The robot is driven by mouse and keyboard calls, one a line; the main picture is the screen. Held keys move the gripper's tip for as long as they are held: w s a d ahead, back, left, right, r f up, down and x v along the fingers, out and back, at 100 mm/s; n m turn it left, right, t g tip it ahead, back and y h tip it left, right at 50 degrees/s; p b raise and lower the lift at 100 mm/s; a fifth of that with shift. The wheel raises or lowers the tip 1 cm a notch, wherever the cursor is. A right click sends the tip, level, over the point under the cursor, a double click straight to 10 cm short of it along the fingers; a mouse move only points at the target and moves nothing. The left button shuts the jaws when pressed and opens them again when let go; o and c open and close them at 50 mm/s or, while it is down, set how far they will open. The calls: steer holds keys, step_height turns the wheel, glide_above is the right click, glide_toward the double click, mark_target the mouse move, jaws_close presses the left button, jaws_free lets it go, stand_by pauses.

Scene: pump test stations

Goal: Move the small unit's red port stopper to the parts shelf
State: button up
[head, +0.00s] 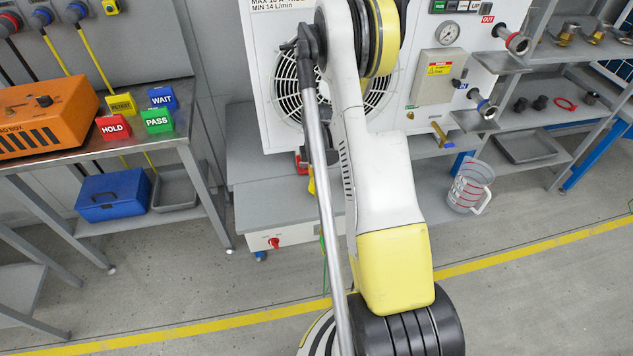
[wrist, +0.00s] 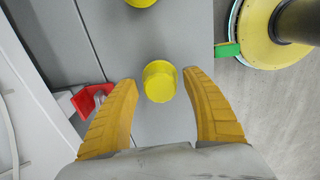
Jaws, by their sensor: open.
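My gripper (wrist: 161,78) is open in the wrist view, its two yellow fingers spread apart. A yellow round cap (wrist: 159,88) shows between the fingertips above a grey surface; I cannot tell its distance from them. A red part (wrist: 88,100) on a pale stem shows just left of the left finger, outside the jaws. I cannot tell if it is the stopper. In the head view, a red part (head: 301,163) shows beside my arm at the white unit (head: 270,70). My arm hides most of that area. The parts shelf (head: 525,125) appears to be the grey rack at right.
The shelf holds black fittings (head: 540,102), a red ring (head: 565,104) and a grey tray (head: 525,147). A measuring jug (head: 468,187) stands left of it. An orange box (head: 45,113) and sign blocks (head: 158,120) sit on the left table. The floor in front is clear.

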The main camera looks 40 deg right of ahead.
step_height(320, 180, up, 12)
stand_by(0.4)
steer(key=s+a+r+m+t+h, duration=0.1)
steer(key=a+r+m+t, duration=0.15)
steer(key=a+r, duration=0.55)
steer(key=s+a+r+m+t, duration=0.1)
steer(key=a+r+m, duration=0.2)
steer(key=a+r, duration=0.5)
steer(key=s+a+r+m+t, duration=0.1)
steer(key=s+a+m, duration=0.2)
steer(key=s+a, duration=0.2)
steer(key=s+a+r+m+t+y, duration=0.1)
steer(key=s+a+r+m+t, duration=0.1)
steer(key=a, duration=0.6)
steer(key=shift+s+a+m, duration=0.15)
steer(key=shift+s+m, duration=0.4)
steer(key=shift+s, duration=0.85)
steer(key=shift+t, duration=0.25)
